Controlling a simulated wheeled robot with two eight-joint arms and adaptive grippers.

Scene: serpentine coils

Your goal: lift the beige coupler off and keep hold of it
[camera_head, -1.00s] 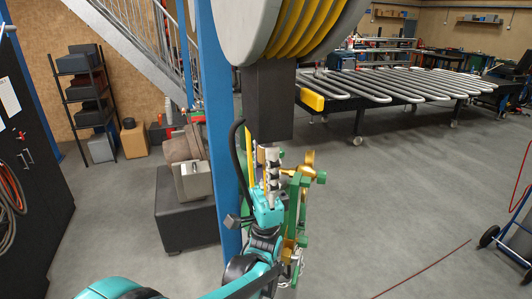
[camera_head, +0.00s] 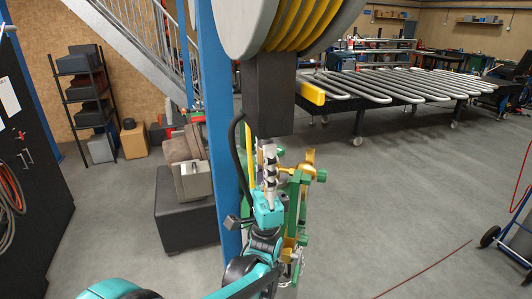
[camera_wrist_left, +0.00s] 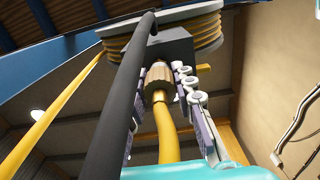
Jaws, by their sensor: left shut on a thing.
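The beige coupler (camera_wrist_left: 158,80) is a ribbed sleeve on the end of a yellow hose, seen in the left wrist view just under a dark block. My left gripper (camera_head: 269,166) stands upright below the dark block in the head view. Its jointed fingers stand on either side of the coupler in the left wrist view, shut on it. In the head view the coupler is mostly hidden behind the fingers. I cannot tell whether it is clear of the block above. My right gripper is not in view.
A large reel with yellow hose (camera_head: 312,30) hangs over the dark block (camera_head: 268,95). A blue post (camera_head: 222,130) stands close on the left. A green and brass fitting (camera_head: 302,185) is just right of the gripper. A black hose (camera_wrist_left: 128,90) runs beside the fingers.

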